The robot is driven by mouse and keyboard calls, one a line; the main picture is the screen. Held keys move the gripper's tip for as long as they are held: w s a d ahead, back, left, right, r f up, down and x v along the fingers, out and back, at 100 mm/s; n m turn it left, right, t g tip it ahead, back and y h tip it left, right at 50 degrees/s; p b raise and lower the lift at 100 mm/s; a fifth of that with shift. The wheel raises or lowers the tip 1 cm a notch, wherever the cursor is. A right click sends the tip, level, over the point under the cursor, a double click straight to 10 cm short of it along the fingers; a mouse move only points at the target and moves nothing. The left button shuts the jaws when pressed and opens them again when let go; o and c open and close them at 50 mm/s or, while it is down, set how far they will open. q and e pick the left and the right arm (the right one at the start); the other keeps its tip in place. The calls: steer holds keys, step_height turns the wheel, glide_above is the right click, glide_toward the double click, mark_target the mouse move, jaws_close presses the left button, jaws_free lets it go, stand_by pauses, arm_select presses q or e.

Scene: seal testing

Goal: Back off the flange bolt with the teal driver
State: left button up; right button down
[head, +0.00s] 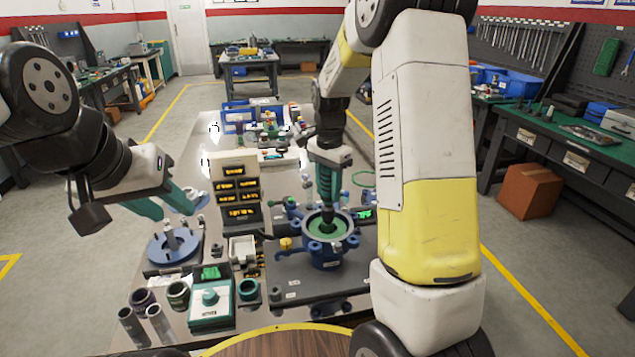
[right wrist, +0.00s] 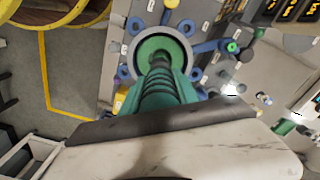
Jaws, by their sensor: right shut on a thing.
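The teal driver (head: 328,212) stands roughly upright in my right gripper (head: 327,185). The gripper is shut on it, with the driver's dark lower end inside the flange ring (head: 315,250). The ring is blue and grey with a green inner face, and also shows in the right wrist view (right wrist: 127,72). There the teal driver (right wrist: 160,80) points at the green centre. I cannot make out the flange bolt; the driver's tip hides that spot, and contact is unclear. My left gripper (head: 168,206) is open and empty, above and left of a blue disc-shaped fixture.
The blue disc fixture (head: 176,246) stands at left on the bench. A stack of labelled drawers (head: 238,195) is left of the ring. A teal box (head: 210,306) and several cylinders stand at the front left. My right arm covers the bench's right side.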

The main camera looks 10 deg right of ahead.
mark_target(329, 172)
steer(key=shift+r, duration=2.55)
